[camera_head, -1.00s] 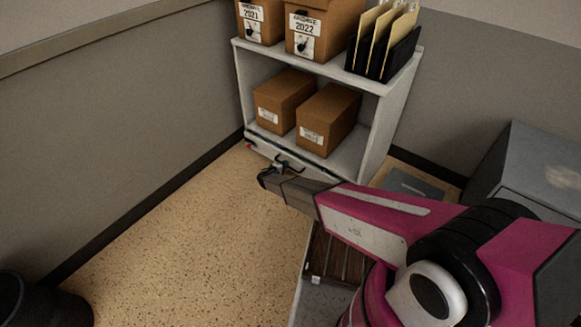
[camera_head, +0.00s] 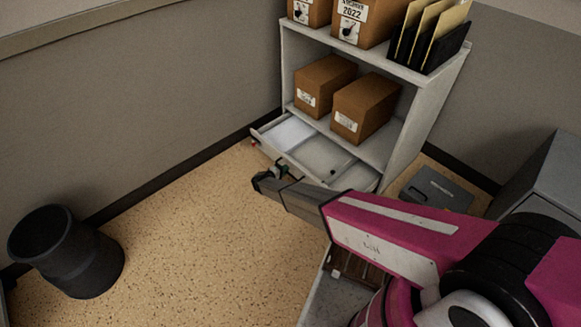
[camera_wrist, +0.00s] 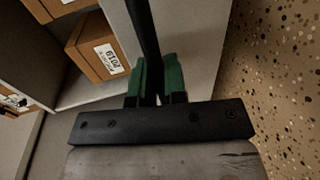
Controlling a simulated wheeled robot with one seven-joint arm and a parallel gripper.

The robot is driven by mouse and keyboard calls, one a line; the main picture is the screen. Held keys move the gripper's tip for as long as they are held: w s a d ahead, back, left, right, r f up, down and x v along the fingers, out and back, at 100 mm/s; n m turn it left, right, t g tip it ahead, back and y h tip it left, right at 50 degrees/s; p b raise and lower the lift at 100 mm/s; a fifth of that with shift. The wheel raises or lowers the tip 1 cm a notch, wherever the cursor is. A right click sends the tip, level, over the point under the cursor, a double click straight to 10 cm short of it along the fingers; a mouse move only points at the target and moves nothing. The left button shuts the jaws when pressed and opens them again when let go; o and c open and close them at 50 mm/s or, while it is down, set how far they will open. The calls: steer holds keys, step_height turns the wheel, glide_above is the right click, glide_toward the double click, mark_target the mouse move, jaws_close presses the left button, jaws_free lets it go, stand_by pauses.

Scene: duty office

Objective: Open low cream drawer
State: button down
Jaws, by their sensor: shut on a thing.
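The low cream drawer (camera_head: 318,154) at the bottom of the shelf unit stands pulled out, with its inside showing in the head view. A white sheet-like thing (camera_head: 288,133) lies in its left part. My gripper (camera_head: 273,174) is at the drawer's front, low over the floor. In the wrist view its green fingers (camera_wrist: 157,82) are shut on the dark bar handle (camera_wrist: 146,35), one on each side. The grip on the handle is small and partly hidden in the head view.
The cream shelf unit (camera_head: 409,130) holds brown archive boxes (camera_head: 365,106) and a black file rack (camera_head: 440,45). A black bin (camera_head: 70,255) stands at the left. A grey cabinet (camera_head: 545,175) is at the right. The speckled floor (camera_head: 190,220) before the drawer is clear.

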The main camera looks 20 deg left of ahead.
steer(key=shift+s+a, duration=0.15)
steer(key=shift+s, duration=0.05)
steer(key=c, duration=1.2)
jaws_free()
steer(key=shift+s, duration=0.1)
steer(key=v, duration=1)
steer(key=shift+s, duration=0.3)
steer(key=shift+a, duration=0.1)
